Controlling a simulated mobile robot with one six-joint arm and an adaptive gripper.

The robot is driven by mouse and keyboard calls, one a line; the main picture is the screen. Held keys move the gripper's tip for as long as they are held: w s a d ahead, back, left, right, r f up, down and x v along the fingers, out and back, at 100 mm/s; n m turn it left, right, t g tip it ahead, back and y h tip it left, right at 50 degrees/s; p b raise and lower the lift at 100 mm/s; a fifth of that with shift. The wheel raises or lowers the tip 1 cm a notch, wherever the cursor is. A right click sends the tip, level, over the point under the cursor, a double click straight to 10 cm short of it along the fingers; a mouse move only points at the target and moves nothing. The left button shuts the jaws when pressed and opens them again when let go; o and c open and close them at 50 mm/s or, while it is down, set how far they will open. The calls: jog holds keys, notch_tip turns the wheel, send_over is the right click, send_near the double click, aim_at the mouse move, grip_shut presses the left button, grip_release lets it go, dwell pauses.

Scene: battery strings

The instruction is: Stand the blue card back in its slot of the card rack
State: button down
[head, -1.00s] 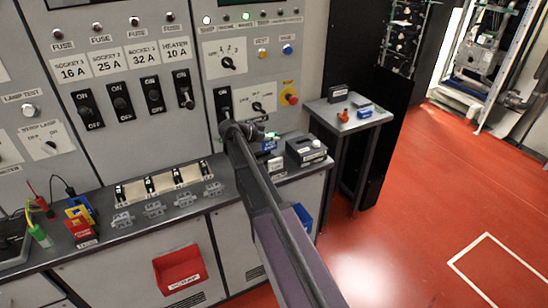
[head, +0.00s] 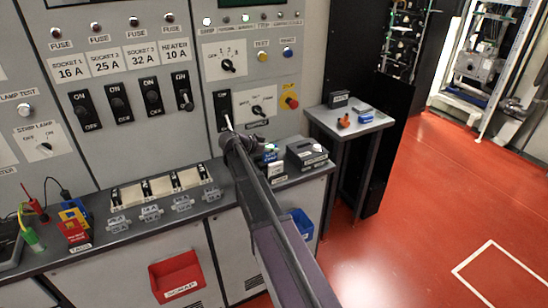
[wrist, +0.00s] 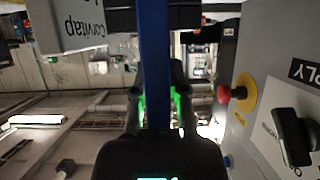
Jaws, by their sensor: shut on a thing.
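My gripper (wrist: 157,102) is shut on the blue card, which shows edge-on as a long upright blue strip (wrist: 153,55) between the green-lit fingers in the wrist view. In the head view my gripper (head: 268,148) is over the right end of the bench, partly hidden by my own arm. A small blue patch (head: 270,156) there looks like the card. I cannot pick out the card rack for certain. A small white labelled piece (head: 277,171) sits just below the card, and my arm hides part of that spot.
A dark box (head: 306,153) stands on the bench to the right of my gripper. The switch panel rises behind, with a red emergency button (head: 291,102). A side table (head: 350,128) holds small items. A tag holder (head: 76,228) and fuse row (head: 160,187) are left.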

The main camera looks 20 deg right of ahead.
aim_at(274, 157)
jog(key=shift+f+b, duration=1.35)
jog(key=shift+f, duration=0.25)
jog(key=shift+f+b, duration=0.6)
jog(key=c, duration=0.7)
grip_release()
jog(key=shift+s, duration=0.1)
jog(key=shift+o, duration=0.2)
jog(key=shift+r, duration=0.15)
jog(key=shift+a+r+p, duration=0.1)
jog(key=shift+r+p, duration=0.6)
jog(key=shift+p, duration=0.15)
jog(key=p+v, duration=0.4)
jog(key=v, duration=0.7)
jog(key=shift+a+p, duration=0.35)
jog(key=shift+p, duration=0.05)
